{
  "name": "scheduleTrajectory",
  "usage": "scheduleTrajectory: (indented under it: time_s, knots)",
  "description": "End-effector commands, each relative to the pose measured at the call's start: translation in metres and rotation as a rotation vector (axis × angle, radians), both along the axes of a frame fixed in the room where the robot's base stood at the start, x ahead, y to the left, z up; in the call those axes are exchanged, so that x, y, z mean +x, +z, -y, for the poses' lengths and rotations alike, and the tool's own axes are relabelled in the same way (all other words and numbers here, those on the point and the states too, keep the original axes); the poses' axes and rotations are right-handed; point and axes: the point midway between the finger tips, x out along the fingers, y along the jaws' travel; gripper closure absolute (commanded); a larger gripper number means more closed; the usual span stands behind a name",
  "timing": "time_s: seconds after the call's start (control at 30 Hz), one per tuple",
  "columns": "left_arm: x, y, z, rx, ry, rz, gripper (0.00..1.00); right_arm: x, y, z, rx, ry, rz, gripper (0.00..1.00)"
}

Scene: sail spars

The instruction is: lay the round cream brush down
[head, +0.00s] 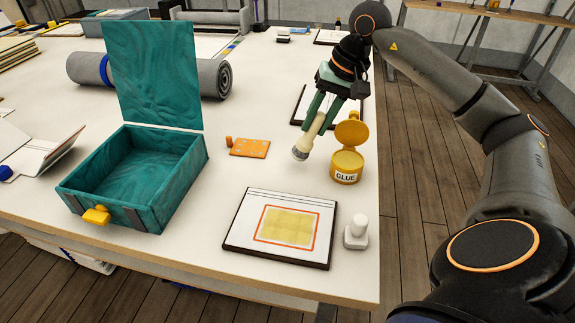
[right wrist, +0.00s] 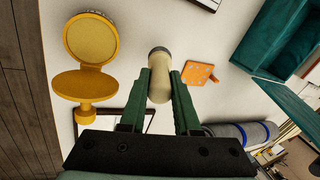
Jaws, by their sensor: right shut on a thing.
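The round cream brush (head: 308,138) has a cream handle and a grey round head. My right gripper (head: 318,112) is shut on its handle. The brush hangs tilted with its head down and to the left, left of the open yellow glue pot (head: 346,166). It seems to be above the table, but the gap is hard to judge. In the right wrist view the brush (right wrist: 159,80) sits between the green fingers (right wrist: 160,88), with the glue pot (right wrist: 82,84) to the left. My left gripper is not in view.
The white table (head: 200,235) holds an open teal box (head: 185,190), an orange card (head: 250,148), a framed board with a yellow patch (head: 240,245), and a white knobbed object (head: 356,235). A grey roll (head: 214,78) lies behind the box. Bare tabletop lies between card and glue pot.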

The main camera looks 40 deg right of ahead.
Motion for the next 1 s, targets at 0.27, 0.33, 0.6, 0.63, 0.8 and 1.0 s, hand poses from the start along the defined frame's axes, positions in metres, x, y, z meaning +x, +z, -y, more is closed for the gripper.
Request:
scheduleTrajectory:
  time_s: [0.27, 0.33, 0.6, 0.63, 0.8, 1.0]
  knots:
    - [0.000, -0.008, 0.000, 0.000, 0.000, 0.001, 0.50, 0.000, -0.010, 0.000, 0.000, 0.000, 0.000, 1.00]
    - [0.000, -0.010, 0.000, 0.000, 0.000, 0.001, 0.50, 0.000, -0.012, 0.000, 0.000, 0.000, 0.000, 1.00]
    - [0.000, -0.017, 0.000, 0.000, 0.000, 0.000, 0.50, 0.000, -0.020, 0.000, -0.001, 0.000, -0.001, 1.00]
    - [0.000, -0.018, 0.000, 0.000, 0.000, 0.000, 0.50, 0.000, -0.021, 0.000, -0.001, 0.000, -0.001, 1.00]
    - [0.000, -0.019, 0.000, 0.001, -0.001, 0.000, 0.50, 0.000, -0.022, 0.000, -0.001, 0.000, -0.001, 0.63]
    - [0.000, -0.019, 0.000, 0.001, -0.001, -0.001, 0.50, 0.000, -0.022, 0.000, -0.001, 0.000, -0.001, 0.40]
